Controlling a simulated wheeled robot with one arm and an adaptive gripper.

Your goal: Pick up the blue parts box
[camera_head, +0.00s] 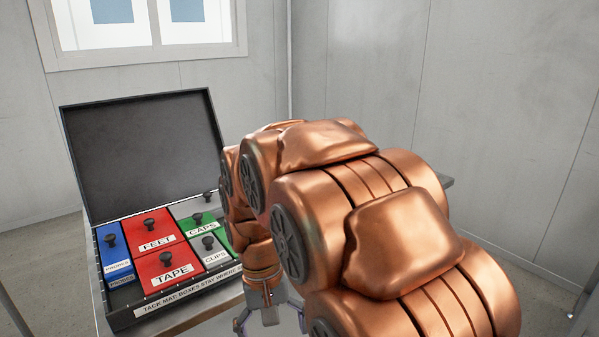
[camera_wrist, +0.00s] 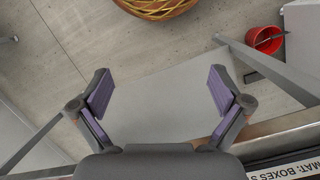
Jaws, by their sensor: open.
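The blue parts box (camera_head: 114,250) stands at the left end of the open black case, with a dark knob on its lid and a label that appears to read PROBES. It is not seen in the wrist view. My gripper (camera_wrist: 162,92) is open and empty in the wrist view, its two purple-padded fingers spread above a pale surface and the floor. In the head view the gripper is partly seen at the bottom (camera_head: 270,318), in front of and right of the case, well apart from the blue box. My arm hides the case's right end.
The case (camera_head: 140,146) also holds red FEET (camera_head: 143,222) and TAPE (camera_head: 168,258) boxes, green boxes including CAPS (camera_head: 190,219), and a grey CLIPS box (camera_head: 206,243). Its lid stands up behind. The wrist view shows a red bucket (camera_wrist: 258,34) and a yellow-red basket (camera_wrist: 155,8) on the floor.

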